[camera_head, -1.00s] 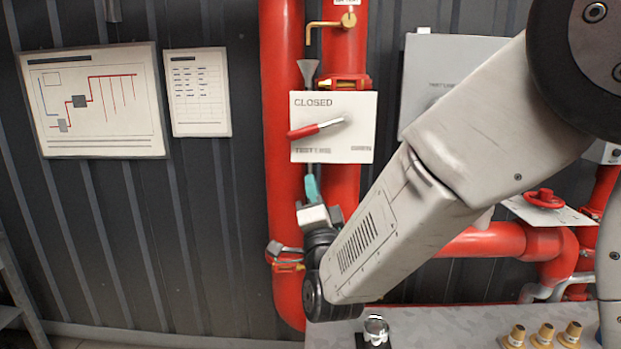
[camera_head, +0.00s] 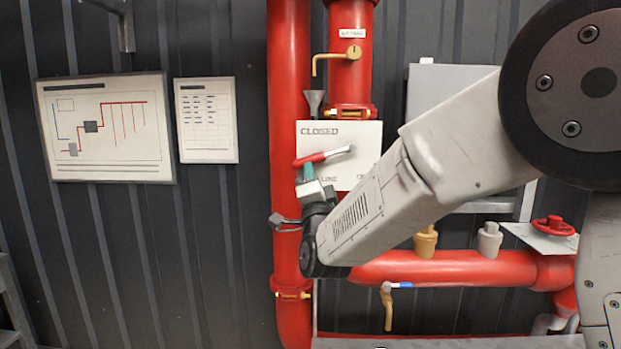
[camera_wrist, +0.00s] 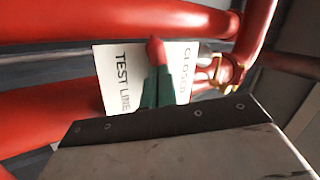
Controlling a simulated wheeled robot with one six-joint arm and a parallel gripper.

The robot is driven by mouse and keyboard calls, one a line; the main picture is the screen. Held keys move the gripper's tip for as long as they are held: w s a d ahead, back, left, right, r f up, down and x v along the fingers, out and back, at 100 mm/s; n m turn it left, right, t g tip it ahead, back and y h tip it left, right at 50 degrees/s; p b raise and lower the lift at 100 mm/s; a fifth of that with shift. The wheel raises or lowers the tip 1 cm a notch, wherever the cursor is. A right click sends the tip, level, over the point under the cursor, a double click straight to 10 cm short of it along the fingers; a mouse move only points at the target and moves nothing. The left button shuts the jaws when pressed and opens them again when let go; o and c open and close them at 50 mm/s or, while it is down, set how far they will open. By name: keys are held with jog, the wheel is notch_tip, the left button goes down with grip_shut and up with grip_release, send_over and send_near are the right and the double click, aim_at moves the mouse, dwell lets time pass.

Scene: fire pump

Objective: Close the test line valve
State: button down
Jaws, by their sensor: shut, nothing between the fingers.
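The test line valve's red lever (camera_head: 322,156) sits on a white plate (camera_head: 345,132) marked CLOSED at its upper left and TEST LINE below. The lever slants, its red grip end pointing left and slightly down from the pivot near the plate's middle. My gripper (camera_head: 308,172) has teal fingertips just below the red grip end. In the wrist view the fingers (camera_wrist: 158,80) are together in front of the plate, with the red grip tip (camera_wrist: 156,48) showing just beyond them. I cannot tell whether they touch the lever. My arm covers the plate's lower right.
Red vertical pipes (camera_head: 288,80) run behind the plate. A brass handle (camera_head: 335,58) is above it. A grey box (camera_head: 445,95) stands to the right. A red horizontal pipe (camera_head: 450,268) and a brass lever with blue (camera_head: 388,300) lie below my forearm. Two charts hang on the left wall.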

aim_at(304, 160)
jog(key=r+m+h, duration=0.1)
jog(key=m+h, duration=0.1)
jog(key=a+r+m+h, duration=0.1)
jog(key=r+m, duration=0.1)
jog(key=m, duration=0.1)
jog(key=shift+a+r+t+h, duration=0.15)
jog(key=shift+t+h, duration=0.25)
jog(key=shift+r, duration=0.2)
